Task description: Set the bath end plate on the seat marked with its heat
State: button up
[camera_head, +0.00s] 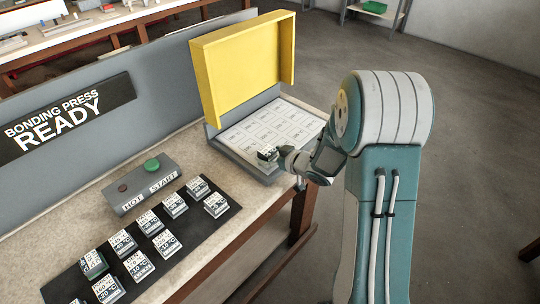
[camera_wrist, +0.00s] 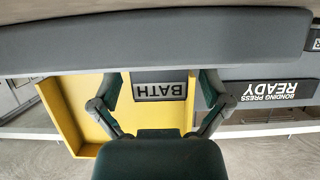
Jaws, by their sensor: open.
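The bath end plate (camera_wrist: 160,91), a small dark block with a white label reading BATH, shows upside down in the wrist view between the spread fingers. A small block with a pale label (camera_head: 267,152) shows at the fingertips in the head view, near the front of the press bed; its text is unreadable there. My gripper (camera_wrist: 160,88) is open, with visible gaps on both sides of the plate. Whether the plate rests on the bed, I cannot tell. Several labelled seat blocks (camera_head: 166,243) with °C markings stand on a black mat (camera_head: 216,233).
The press (camera_head: 229,151) has its yellow lid (camera_head: 228,77) raised; its bed carries a grid of pale labels (camera_head: 270,130). A grey control box (camera_head: 141,187) with a green button stands left of it. A panel reads BONDING PRESS READY (camera_head: 62,117).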

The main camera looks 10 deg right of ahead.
jog(key=shift+r, duration=0.15)
jog(key=v, duration=1.2)
jog(key=s+d+r+m+h, duration=0.3)
jog(key=r+m+h, duration=0.2)
jog(key=r+h, duration=0.55)
jog(key=s+a+r+m+g+y, duration=0.1)
jog(key=s+a, duration=0.3)
jog(key=s, duration=0.5)
jog(key=s+a+r+g+y, duration=0.2)
jog(key=s+a+g, duration=0.2)
jog(key=s, duration=0.6)
jog(key=shift+a+m+g, duration=0.3)
jog(key=shift+a+m, duration=0.1)
jog(key=shift+a, duration=0.2)
